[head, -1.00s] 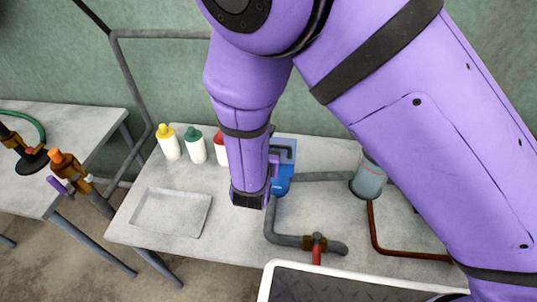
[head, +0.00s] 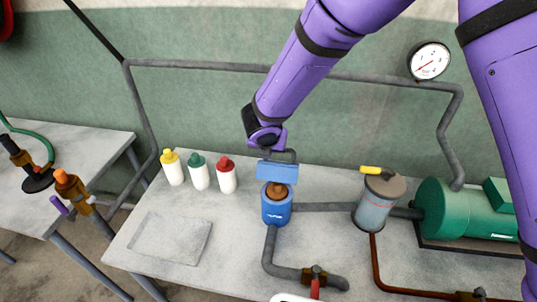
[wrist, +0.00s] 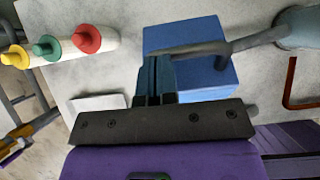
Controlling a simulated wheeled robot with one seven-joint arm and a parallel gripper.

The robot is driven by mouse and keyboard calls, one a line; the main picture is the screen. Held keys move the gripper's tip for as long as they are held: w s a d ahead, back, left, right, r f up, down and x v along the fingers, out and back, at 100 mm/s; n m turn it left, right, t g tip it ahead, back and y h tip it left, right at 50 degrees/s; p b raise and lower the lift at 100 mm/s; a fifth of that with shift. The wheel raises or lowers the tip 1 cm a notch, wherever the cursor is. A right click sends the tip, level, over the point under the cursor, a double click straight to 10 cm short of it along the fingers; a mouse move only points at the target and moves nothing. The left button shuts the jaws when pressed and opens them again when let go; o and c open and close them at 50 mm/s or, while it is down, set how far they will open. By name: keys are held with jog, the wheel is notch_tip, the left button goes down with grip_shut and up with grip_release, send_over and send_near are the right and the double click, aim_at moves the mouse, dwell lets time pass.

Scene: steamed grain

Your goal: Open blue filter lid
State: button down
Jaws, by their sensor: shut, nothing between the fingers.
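The blue filter (head: 276,210) stands on the table, right of the middle bottles. Its blue lid (head: 277,173) is tilted up at the back, and a brown round part shows in the open top. A grey handle sits at the lid's upper edge. My gripper (head: 272,150) is shut and empty at the handle, just above and behind the lid. In the wrist view my dark fingers (wrist: 155,82) are together in front of the blue lid (wrist: 205,80), beside a grey bar. I cannot tell whether they touch it.
Bottles with yellow (head: 172,168), green (head: 198,172) and red (head: 225,175) caps stand left of the filter. A grey tank (head: 375,205) and green pump (head: 455,212) are at right. Pipes run around the filter. An empty shallow tray (head: 170,240) lies front left.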

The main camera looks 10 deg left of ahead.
jog(key=w+g, duration=0.2)
jog(key=w, duration=0.1)
jog(key=shift+w+r, duration=0.1)
jog(key=shift+r, duration=0.1)
jog(key=w+f+g, duration=0.1)
jog(key=w+g, duration=0.4)
jog(key=w, duration=0.3)
jog(key=shift+w+a+f+g+h, duration=0.15)
jog(key=shift+a+f+g+h, duration=0.15)
jog(key=shift+g, duration=0.1)
jog(key=shift+r, duration=0.2)
